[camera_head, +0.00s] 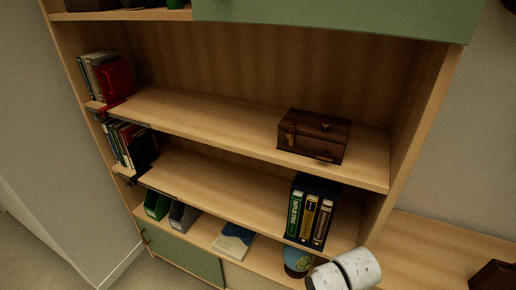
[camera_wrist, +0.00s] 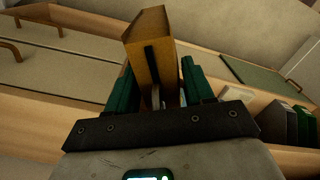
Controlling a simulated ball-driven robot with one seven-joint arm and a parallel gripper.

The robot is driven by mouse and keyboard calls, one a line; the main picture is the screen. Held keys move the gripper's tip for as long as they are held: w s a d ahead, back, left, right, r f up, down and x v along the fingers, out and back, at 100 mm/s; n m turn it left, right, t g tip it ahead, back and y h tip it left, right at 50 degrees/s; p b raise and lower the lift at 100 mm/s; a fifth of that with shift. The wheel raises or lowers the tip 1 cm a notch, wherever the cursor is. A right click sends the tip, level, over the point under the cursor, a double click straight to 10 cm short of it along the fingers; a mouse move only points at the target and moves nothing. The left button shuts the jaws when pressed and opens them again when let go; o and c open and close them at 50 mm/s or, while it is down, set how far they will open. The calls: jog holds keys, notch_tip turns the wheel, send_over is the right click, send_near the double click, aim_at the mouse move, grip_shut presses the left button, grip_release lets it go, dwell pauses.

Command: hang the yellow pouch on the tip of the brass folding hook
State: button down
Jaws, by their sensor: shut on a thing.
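The yellow pouch (camera_wrist: 165,45), ochre and stiff-looking with a dark strip on its near face, stands up between the green fingers of my gripper (camera_wrist: 157,68) in the wrist view. The gripper is shut on it, and the pouch's lower part is partly hidden between the fingers. I cannot make out the brass folding hook in either view. The head view shows neither the gripper nor the pouch, only white links of my arm (camera_head: 345,272) at the lower right.
A wooden shelf unit (camera_head: 220,120) fills the head view. It holds a brown chest (camera_head: 313,136), upright books (camera_head: 310,214), a globe-like blue object (camera_head: 298,262) and a flat book (camera_head: 233,241).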

dwell(0.5)
jog(key=w+d+r+n+p, duration=0.3)
jog(key=w+d+r+n, duration=0.2)
jog(key=d+r, duration=0.6)
jog(key=s+d+r+n+p, duration=0.1)
jog(key=s+d+r+n, duration=0.3)
jog(key=d, duration=0.3)
jog(key=s+d+r+n+p, duration=0.1)
jog(key=s+d+r+n, duration=0.2)
jog(key=d+r, duration=0.2)
jog(key=d, duration=0.3)
jog(key=shift+s+n, duration=0.4)
jog(key=shift+d+f, duration=0.1)
